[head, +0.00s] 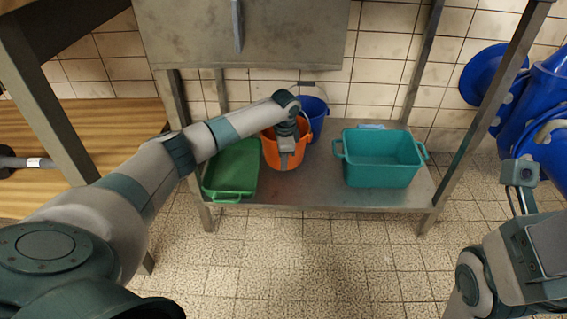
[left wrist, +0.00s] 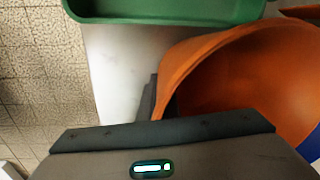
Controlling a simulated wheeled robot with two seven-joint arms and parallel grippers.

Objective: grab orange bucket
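The orange bucket (head: 270,152) stands on the low metal shelf, between a green tray and a blue bucket. My left gripper (head: 287,146) reaches down over it and hides part of its near side and its inside. In the left wrist view the bucket (left wrist: 245,75) fills the right side. A dark finger (left wrist: 148,98) lies close along the outside of its rim, near the middle of the palm. No second finger shows clearly, so I cannot tell whether they are closed on the rim. My right gripper (head: 520,185) is at the right, away from the shelf.
The green tray (head: 232,170) is left of the bucket; the blue bucket (head: 318,110) is just behind it. A teal crate (head: 382,172) stands on the shelf's (head: 325,190) right half. Metal legs and an upper panel (head: 240,40) frame the space. Blue pipes (head: 535,105) stand at right.

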